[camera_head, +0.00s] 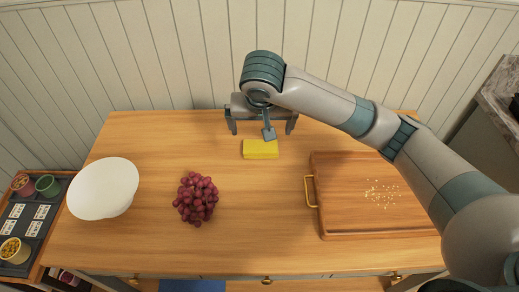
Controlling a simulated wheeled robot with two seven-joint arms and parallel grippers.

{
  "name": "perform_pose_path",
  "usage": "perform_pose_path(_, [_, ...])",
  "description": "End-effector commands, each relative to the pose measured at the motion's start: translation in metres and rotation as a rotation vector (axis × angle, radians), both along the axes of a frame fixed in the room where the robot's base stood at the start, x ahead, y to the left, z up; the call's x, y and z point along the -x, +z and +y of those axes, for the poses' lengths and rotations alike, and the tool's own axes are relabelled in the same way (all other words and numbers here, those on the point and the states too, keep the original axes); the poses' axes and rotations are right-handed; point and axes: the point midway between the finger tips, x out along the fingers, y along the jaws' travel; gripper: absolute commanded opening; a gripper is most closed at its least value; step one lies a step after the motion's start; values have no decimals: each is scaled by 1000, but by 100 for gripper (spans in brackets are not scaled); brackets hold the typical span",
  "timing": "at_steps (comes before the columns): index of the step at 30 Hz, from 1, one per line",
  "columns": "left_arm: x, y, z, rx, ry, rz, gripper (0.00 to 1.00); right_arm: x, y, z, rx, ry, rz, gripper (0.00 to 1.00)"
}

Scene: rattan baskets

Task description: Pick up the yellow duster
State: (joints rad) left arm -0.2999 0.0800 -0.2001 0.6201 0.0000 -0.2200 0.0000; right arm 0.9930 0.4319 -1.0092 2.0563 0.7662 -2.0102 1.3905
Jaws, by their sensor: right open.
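The yellow duster (261,149) is a small yellow block lying on the wooden table, near the back middle. My right gripper (262,127) is behind and above it, with its two dark fingers spread to the left and right of the duster's far side. The gripper is open and holds nothing. The duster appears to lie between the fingers in the picture but nearer to the camera; the exact gap is hard to judge. My left gripper does not show.
A wooden tray (335,232) with a brass handle and scattered crumbs lies to the right, under my arm. Grapes (197,199) and a white bowl (103,188) stand to the left. A panelled wall (180,50) closes the back. The table between grapes and tray is clear.

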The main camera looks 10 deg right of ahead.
Motion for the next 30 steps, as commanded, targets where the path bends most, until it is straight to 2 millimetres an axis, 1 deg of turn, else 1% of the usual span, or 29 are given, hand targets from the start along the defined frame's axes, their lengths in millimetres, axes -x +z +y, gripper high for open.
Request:
perform_pose_path(1, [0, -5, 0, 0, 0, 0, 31, 0, -4, 0, 0, 0, 0, 100])
perform_pose_path(12, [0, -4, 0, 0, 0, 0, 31, 0, -4, 0, 0, 0, 0, 100])
perform_pose_path(17, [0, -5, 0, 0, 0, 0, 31, -2, -10, 0, -1, 0, 1, 100])
perform_pose_path(22, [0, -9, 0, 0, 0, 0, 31, -9, -30, -2, -2, -2, 4, 100])
perform_pose_path(23, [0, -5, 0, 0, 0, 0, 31, -11, -32, -3, 1, -3, 3, 100])
perform_pose_path(30, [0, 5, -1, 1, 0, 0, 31, -27, -70, -7, 3, -2, 4, 100])
